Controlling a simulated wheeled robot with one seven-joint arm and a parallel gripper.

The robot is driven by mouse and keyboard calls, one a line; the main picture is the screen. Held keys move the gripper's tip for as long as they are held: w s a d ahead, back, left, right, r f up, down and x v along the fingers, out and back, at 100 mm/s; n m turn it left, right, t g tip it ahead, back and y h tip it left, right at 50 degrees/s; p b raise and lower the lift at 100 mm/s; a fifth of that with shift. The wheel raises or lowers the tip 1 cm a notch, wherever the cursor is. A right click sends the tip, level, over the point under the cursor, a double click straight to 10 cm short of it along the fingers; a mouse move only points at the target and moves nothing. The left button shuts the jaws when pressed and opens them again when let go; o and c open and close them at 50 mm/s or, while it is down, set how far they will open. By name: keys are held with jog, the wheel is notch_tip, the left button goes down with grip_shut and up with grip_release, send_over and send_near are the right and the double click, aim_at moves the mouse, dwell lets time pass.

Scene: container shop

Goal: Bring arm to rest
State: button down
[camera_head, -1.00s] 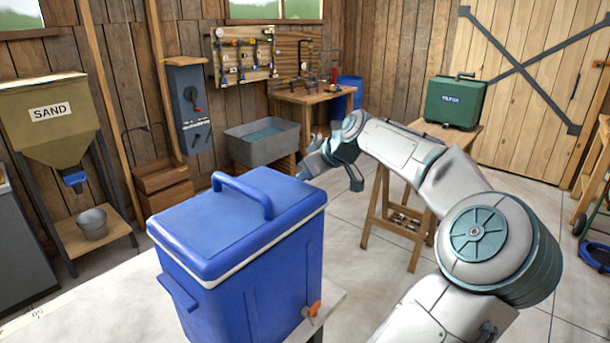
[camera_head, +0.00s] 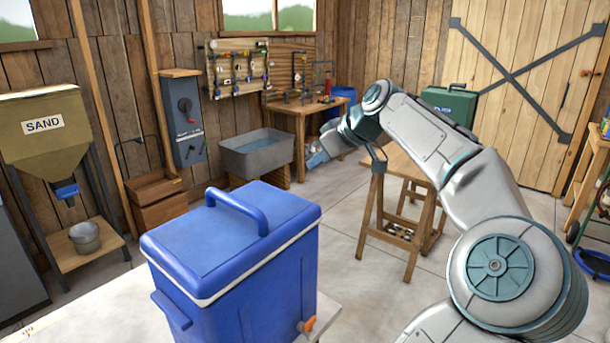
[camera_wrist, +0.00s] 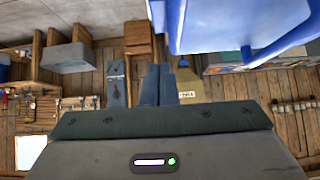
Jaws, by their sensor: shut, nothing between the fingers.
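My arm reaches up from the lower right in the head view and bends over at its top joint. My gripper (camera_head: 318,158) hangs at the end of it, behind and to the right of the blue cooler, in mid-air and touching nothing that I can see. In the wrist view my gripper's fingers (camera_wrist: 162,85) lie close together, shut and empty. The blue cooler (camera_head: 235,245) stands upright with its lid closed on a pale table (camera_head: 90,310). Part of the cooler also shows at the upper right of the wrist view (camera_wrist: 215,25).
A wooden stand (camera_head: 400,240) with a green case (camera_head: 447,105) is behind my arm. A grey basin (camera_head: 257,153), a wooden workbench (camera_head: 308,106) and a sand hopper (camera_head: 45,135) stand along the back and left walls. Open floor lies between the cooler and the basin.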

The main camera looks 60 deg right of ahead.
jog(key=shift+v, duration=1.15)
jog(key=shift+w+r, duration=0.1)
jog(key=shift+r, duration=0.1)
